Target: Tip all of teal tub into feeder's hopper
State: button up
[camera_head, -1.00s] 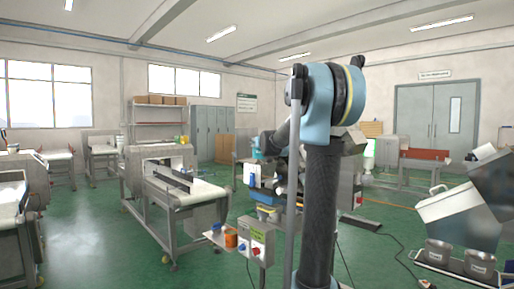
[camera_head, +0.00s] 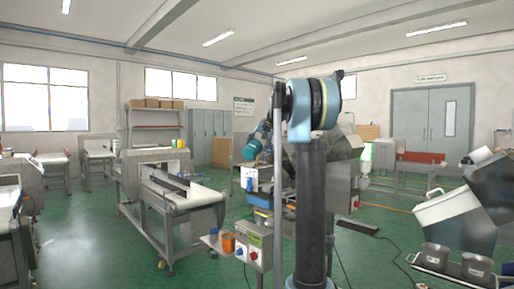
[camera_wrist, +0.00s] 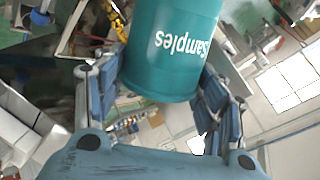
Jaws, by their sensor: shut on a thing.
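The teal tub (camera_wrist: 172,45), with white "Samples" lettering, fills the upper middle of the wrist view. My gripper (camera_wrist: 160,88) is shut on it, with blue finger pads on both sides. The tub (camera_head: 252,148) also shows in the head view as a small teal shape left of my arm, raised above the machine there and apparently tilted. Its contents are not visible. A steel machine (camera_head: 338,186) stands behind my arm and may be the feeder. Its hopper is largely hidden, so I cannot tell how the tub lies relative to it.
A conveyor (camera_head: 185,197) stands left of my arm. An orange cup (camera_head: 228,243) sits on a small shelf beside a control box (camera_head: 254,250). Cables lie on the green floor.

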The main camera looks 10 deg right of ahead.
jog(key=w+d+f+m+g+y, duration=0.1)
jog(key=w+f+g+y, duration=0.1)
jog(key=g, duration=0.1)
jog(key=shift+d+f+m, duration=0.2)
jog(key=shift+d+m, duration=0.15)
jog(key=shift+m, duration=0.05)
jog(key=w+d+m+g+y, duration=0.1)
jog(key=w+f+m+g+y, duration=0.1)
jog(key=g+y, duration=0.1)
jog(key=shift+w+d+g, duration=0.1)
jog(key=shift+d+g, duration=0.2)
jog(key=shift+d, duration=0.1)
dwell(1.9)
